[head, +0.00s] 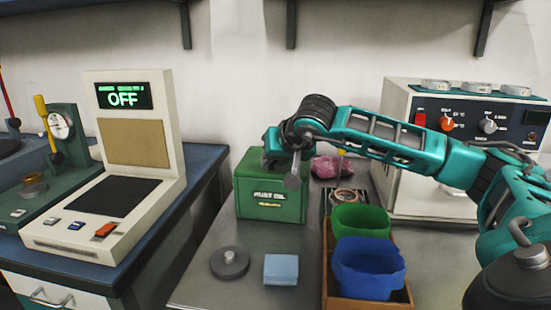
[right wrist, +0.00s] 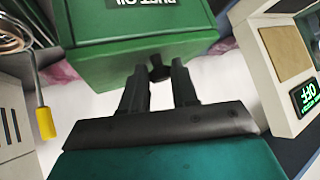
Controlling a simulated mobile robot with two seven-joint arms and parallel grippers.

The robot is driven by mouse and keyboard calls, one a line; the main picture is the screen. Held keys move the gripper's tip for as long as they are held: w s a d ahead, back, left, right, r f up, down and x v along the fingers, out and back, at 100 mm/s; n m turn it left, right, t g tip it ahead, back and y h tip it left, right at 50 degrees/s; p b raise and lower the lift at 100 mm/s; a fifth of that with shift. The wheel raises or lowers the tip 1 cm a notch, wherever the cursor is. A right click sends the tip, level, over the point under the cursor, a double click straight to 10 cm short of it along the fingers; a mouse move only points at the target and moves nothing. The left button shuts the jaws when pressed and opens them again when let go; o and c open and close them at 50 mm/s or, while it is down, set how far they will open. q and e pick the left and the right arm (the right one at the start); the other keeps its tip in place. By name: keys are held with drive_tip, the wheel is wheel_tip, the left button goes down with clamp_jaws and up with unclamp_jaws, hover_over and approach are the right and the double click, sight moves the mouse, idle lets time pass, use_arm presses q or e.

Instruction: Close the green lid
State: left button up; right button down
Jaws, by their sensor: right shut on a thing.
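A green box (head: 271,204) with a rust oil label stands on the grey bench in the head view. Its green lid (head: 246,165) is at the top, partly hidden by my right gripper (head: 270,158). The right wrist view shows the box upside down, with its green lid (right wrist: 140,48) close to the fingers. My right gripper (right wrist: 160,78) is at the lid's edge, shut on a small dark part there. How far the lid is open cannot be told. My left gripper is not in view.
A wooden tray (head: 328,285) holds a green bin (head: 361,219) and a blue bin (head: 368,268). A light-blue block (head: 280,269) and a grey disc (head: 230,262) lie in front. A pink cloth (head: 325,167) is right of the box; a white panel (head: 400,100) stands behind.

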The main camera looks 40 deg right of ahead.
drive_tip(key=shift+s+a+f, duration=0.1)
drive_tip(key=shift+a+f, duration=0.15)
drive_tip(key=shift+f, duration=0.25)
drive_tip(key=shift+s+a+f, duration=0.1)
drive_tip(key=shift+a+f, duration=0.15)
drive_tip(key=shift+f, duration=0.2)
drive_tip(key=c, duration=0.9)
unclamp_jaws()
drive_tip(key=shift+o, duration=0.2)
drive_tip(key=shift+s+r, duration=0.15)
drive_tip(key=shift+r, duration=0.1)
drive_tip(key=r+p+v, duration=0.1)
drive_tip(key=v, duration=1.2)
drive_tip(key=shift+w+d, duration=0.15)
drive_tip(key=shift+w, duration=0.15)
